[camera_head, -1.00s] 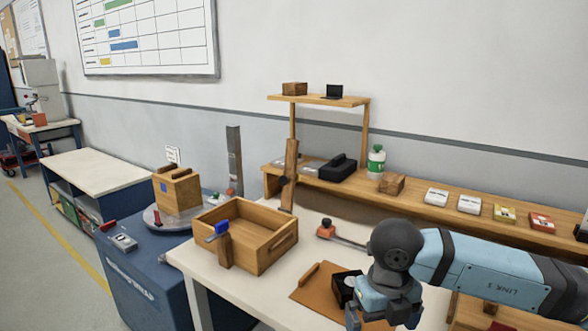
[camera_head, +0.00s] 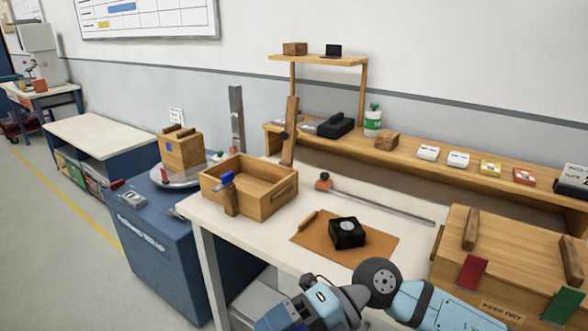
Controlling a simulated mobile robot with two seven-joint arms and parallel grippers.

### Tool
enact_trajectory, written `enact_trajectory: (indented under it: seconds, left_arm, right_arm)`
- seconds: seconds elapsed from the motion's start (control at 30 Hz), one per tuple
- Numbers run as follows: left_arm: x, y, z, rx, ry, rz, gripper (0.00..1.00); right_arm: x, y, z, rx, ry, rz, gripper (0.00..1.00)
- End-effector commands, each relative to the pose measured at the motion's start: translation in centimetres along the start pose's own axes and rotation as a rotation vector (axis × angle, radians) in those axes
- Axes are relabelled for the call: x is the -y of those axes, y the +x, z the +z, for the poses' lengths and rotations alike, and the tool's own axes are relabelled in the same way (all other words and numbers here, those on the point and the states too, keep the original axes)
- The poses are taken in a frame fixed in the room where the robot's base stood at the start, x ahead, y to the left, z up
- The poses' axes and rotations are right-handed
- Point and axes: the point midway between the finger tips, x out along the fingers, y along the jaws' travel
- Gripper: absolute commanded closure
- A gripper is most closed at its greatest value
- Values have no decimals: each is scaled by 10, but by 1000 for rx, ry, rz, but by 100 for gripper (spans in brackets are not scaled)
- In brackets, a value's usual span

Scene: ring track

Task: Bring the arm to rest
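My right arm comes in from the lower right. The blue-grey body of my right gripper (camera_head: 302,308) is at the bottom edge, in front of the table (camera_head: 222,222). Its fingers do not show, so I cannot tell whether it is open or shut. A black box with a round light top (camera_head: 347,232) sits on the brown mat (camera_head: 312,245), apart from the gripper. My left gripper is not in view.
An open wooden crate (camera_head: 272,205) stands on the table's left. A large closed wooden box (camera_head: 500,250) with red and green tags stands at right. A rail with an orange-red block (camera_head: 323,182) lies behind the mat. A shelf (camera_head: 455,172) runs along the back.

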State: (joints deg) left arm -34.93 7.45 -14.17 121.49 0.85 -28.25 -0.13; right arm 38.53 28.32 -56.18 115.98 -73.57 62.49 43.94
Motion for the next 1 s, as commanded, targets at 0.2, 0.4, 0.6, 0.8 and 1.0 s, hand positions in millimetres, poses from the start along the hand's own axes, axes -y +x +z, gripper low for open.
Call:
enact_trajectory:
  seconds: [0.2, 0.4, 0.6, 0.8, 1.0]
  left_arm:
    - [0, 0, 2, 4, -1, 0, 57]
    - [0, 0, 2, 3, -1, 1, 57]
    - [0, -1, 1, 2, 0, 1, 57]
    - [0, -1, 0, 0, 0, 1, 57]
    - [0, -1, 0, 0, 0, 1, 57]
  right_arm:
    - [-37, -3, 5, 152, 161, 644, 0]
    - [-9, -48, 28, 443, 442, 1100, 0]
    - [91, -85, 34, 809, 854, 1377, 0]
    - [211, -88, -2, 1121, 1310, 1440, 0]
    - [290, -70, -53, 1287, 1655, 1383, 0]
